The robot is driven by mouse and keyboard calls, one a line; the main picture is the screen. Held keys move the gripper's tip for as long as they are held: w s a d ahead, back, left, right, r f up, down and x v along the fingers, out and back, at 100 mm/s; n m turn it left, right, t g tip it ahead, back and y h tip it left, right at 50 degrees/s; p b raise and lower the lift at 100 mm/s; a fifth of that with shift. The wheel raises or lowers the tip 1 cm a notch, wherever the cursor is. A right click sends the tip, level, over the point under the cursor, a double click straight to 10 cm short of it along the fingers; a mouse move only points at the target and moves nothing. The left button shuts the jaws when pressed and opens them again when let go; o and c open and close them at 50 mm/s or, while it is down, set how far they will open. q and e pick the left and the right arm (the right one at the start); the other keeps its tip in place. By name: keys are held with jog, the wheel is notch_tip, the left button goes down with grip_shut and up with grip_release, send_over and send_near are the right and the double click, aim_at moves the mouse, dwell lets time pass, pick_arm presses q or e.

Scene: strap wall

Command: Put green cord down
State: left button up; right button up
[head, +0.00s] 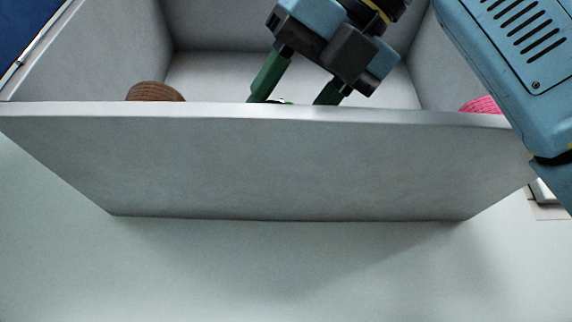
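My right gripper (290,99) reaches down into a grey open-topped bin (290,165) from above. Its two dark green fingers are spread well apart, and their tips go down behind the bin's near rim. My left gripper is not in view.
Inside the bin, a brown ribbed coil (155,92) shows at the left and a pink ribbed one (482,105) at the right, both partly behind the near rim. The bin floor between them looks clear. A dark blue surface (25,30) is at the upper left.

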jog(key=shift+f, duration=0.1)
jog(key=o, duration=1.1)
jog(key=shift+o, duration=0.2)
